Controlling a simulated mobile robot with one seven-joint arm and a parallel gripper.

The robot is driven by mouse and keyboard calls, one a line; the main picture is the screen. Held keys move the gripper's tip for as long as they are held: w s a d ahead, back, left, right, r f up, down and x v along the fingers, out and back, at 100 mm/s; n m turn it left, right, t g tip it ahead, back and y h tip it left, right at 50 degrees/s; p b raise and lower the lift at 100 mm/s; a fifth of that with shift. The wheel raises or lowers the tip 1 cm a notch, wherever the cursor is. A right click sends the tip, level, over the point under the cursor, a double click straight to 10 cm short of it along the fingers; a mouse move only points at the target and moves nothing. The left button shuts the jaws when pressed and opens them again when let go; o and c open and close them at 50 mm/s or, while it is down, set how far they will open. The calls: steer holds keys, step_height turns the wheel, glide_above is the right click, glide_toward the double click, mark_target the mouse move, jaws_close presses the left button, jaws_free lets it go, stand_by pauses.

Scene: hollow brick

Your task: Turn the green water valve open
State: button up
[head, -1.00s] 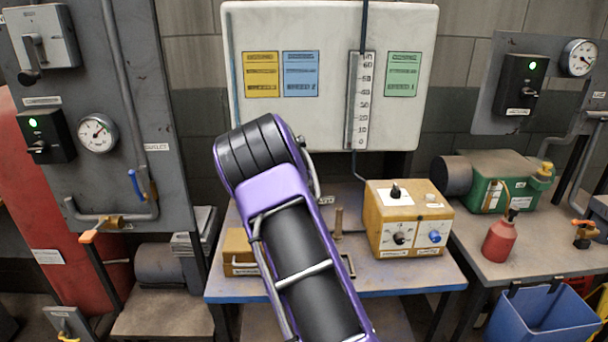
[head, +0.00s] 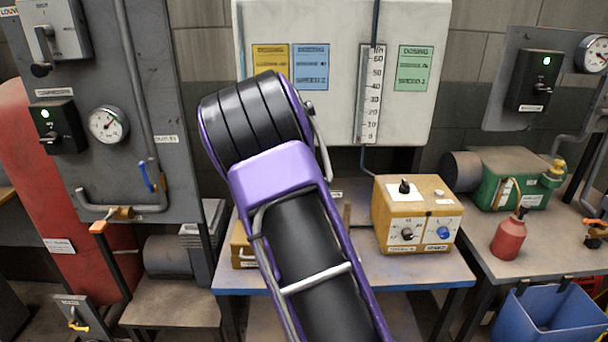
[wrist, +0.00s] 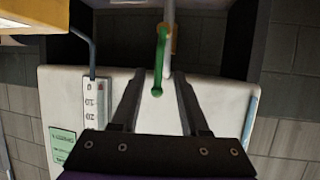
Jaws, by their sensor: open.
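The green valve handle (wrist: 159,62) shows in the wrist view as a narrow lever on a pale vertical pipe (wrist: 168,25) with a brass-coloured fitting (wrist: 172,40). My gripper (wrist: 157,80) is open, with its two dark fingers on either side of the handle's rounded end in the picture. I cannot tell how deep the handle sits between them, and no contact is visible. In the head view my purple and black arm hides the green valve and my gripper.
A white panel (head: 345,120) with coloured cards and a scale (head: 371,95) stands behind the arm. A yellow control box (head: 417,217) sits on the blue-edged table (head: 420,272), right of the arm. A grey panel (head: 170,110) with pipes stands to the left.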

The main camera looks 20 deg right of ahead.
steer(key=p+v, duration=0.1)
steer(key=v, duration=0.8)
steer(key=shift+s+a, duration=0.2)
steer(key=shift+s, duration=0.1)
steer(key=shift+r, duration=0.1)
